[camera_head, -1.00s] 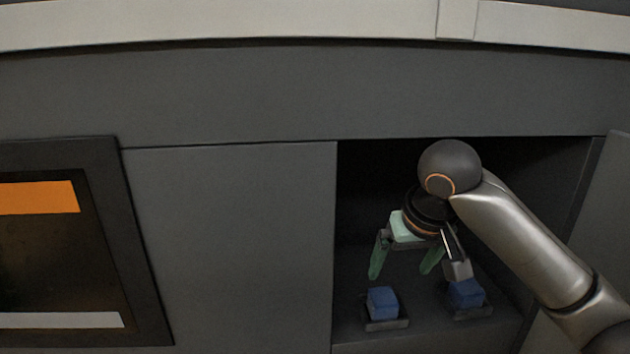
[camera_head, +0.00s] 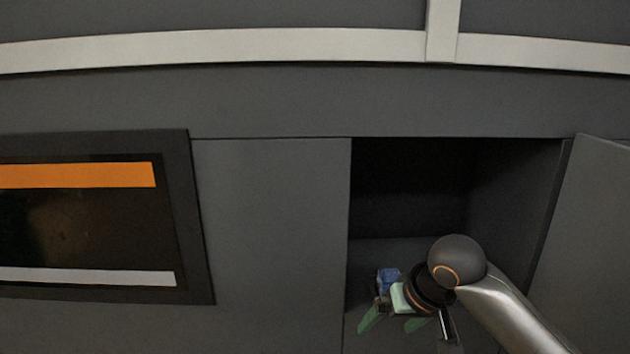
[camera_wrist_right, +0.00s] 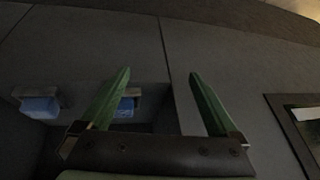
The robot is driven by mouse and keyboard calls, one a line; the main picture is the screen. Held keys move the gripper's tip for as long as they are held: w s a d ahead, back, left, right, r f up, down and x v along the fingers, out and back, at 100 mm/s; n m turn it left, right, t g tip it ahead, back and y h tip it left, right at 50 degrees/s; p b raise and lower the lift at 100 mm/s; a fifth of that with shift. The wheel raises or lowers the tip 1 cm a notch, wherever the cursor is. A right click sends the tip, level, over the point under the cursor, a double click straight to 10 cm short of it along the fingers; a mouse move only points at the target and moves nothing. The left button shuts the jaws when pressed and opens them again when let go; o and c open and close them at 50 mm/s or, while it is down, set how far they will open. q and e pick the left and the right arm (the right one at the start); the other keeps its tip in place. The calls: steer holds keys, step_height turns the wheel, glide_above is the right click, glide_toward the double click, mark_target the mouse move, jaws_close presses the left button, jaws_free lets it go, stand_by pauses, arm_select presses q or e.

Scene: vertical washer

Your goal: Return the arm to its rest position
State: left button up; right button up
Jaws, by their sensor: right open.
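My right gripper (camera_head: 392,325) is open and empty, with green fingers pointing down and left in front of the open compartment (camera_head: 410,200). In the right wrist view its two green fingers (camera_wrist_right: 160,90) stand wide apart with nothing between the tips. My right arm comes in from the lower right. A blue block (camera_head: 388,276) shows just behind the gripper in the head view. In the right wrist view one blue block (camera_wrist_right: 40,107) is at the left, and another (camera_wrist_right: 126,106) is partly hidden behind a finger. My left gripper is not in view.
A grey door (camera_head: 590,240) stands open at the right of the compartment. A closed grey panel (camera_head: 275,230) is left of it, then a dark window with an orange strip (camera_head: 75,176). A pale rail (camera_head: 250,45) runs across the top.

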steer(key=s+a+f+t+y, duration=0.1)
steer(key=s+a+f+y, duration=0.15)
steer(key=f, duration=0.75)
steer(key=s+a+f+t+y, duration=0.1)
steer(key=s+f, duration=0.3)
steer(key=f, duration=0.6)
steer(key=s+d+f+t+h, duration=0.1)
steer(key=s+d+f, duration=0.2)
steer(key=s+f, duration=0.3)
steer(key=s+d+f+t+h, duration=0.1)
steer(key=s+d+f, duration=0.3)
steer(key=s, duration=0.7)
step_height(320, 180, down, 2)
steer(key=shift+s+d+n+t+h, duration=0.3)
steer(key=shift+s+h, duration=0.1)
steer(key=shift+h, duration=0.35)
